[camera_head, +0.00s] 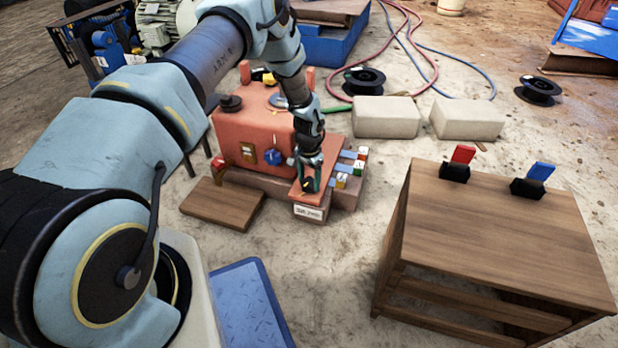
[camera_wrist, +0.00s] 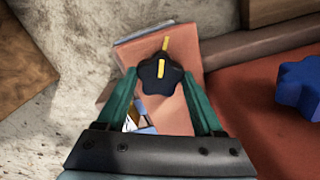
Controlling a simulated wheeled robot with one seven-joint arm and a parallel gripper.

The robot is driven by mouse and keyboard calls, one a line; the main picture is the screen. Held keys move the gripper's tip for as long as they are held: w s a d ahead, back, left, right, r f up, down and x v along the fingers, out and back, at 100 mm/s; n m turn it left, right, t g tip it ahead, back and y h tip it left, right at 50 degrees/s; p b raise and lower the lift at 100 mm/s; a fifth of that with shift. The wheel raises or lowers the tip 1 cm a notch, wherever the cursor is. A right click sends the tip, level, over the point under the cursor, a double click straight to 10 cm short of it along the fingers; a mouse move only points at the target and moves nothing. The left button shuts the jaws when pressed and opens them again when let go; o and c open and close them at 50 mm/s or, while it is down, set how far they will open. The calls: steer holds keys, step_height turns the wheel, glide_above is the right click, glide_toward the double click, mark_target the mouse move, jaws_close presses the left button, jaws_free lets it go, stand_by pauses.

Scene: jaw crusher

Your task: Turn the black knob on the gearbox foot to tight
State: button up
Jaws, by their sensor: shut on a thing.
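The black knob (camera_wrist: 160,74) is star-shaped with a yellow stripe across its top. It sits on the orange gearbox foot (camera_wrist: 172,47), and a yellow mark on the foot lies just beyond the knob, roughly in line with the stripe. My gripper (camera_wrist: 158,88) is around the knob, its green fingers on both sides of it. In the head view my gripper (camera_head: 310,180) reaches down onto the foot at the front right of the orange gearbox (camera_head: 240,128) and mostly hides the knob. A white label plate (camera_head: 309,212) is on the foot's front; its text is too small to read.
A blue knob (camera_head: 273,157) is on the gearbox front and shows at the right in the wrist view (camera_wrist: 300,84). Several small coloured blocks (camera_head: 350,168) sit right of the foot. A wooden table (camera_head: 490,215) with red and blue levers stands to the right.

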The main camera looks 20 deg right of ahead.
mark_target(309, 182)
steer(key=shift+m, duration=0.5)
steer(key=o, duration=1.4)
step_height(309, 182, up, 11)
steer(key=p, duration=0.3)
steer(key=shift+f, duration=0.1)
